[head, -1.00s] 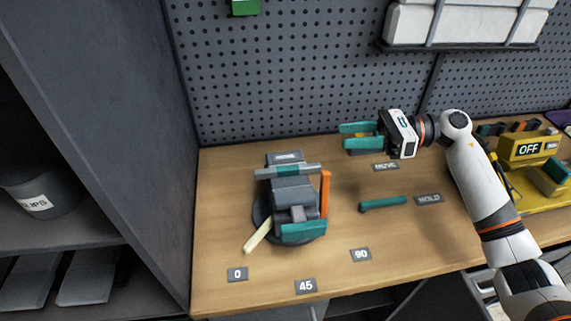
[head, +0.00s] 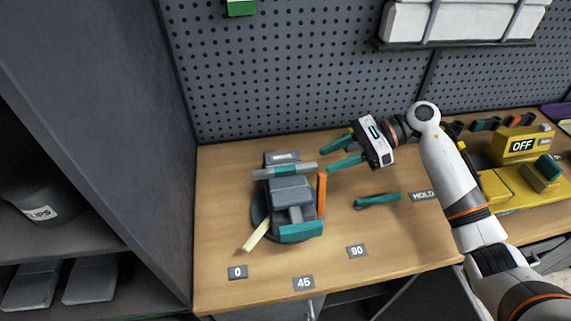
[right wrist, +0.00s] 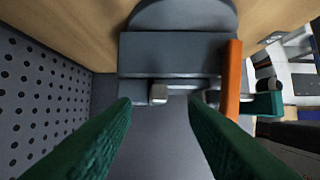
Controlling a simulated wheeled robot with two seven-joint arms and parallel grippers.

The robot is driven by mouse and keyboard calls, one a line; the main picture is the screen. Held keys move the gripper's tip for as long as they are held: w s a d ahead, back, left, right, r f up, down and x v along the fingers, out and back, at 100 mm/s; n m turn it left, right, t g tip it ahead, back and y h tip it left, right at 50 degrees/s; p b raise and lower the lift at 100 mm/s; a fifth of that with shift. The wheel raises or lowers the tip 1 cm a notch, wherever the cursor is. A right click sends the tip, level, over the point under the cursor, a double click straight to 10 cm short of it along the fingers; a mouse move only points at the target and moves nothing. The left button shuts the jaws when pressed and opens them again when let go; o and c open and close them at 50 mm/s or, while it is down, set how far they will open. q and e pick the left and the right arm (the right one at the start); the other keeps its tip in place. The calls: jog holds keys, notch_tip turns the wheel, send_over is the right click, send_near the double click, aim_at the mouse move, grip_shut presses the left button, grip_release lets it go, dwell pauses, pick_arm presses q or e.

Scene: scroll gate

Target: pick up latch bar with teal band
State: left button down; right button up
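The latch bar, grey with a teal band (head: 285,171), lies across the back top of the grey gate fixture (head: 291,190). I cannot make out the teal band there. My left gripper is not in view.
An orange strip (head: 322,194) stands on the fixture's right side. A cream handle (head: 256,236) sticks out front left. A loose teal bar (head: 378,200) lies to the right. A yellow unit marked OFF (head: 521,146) is at far right.

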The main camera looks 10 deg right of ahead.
aim_at(314, 164)
jog(key=x, duration=0.1)
jog(key=p+x, duration=0.1)
jog(key=shift+a+r, duration=0.1)
jog(key=shift+a, duration=0.25)
jog(key=shift+a+f, duration=0.3)
jog(key=shift+a, duration=0.05)
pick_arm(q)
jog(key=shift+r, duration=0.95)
pick_arm(e)
grip_shut()
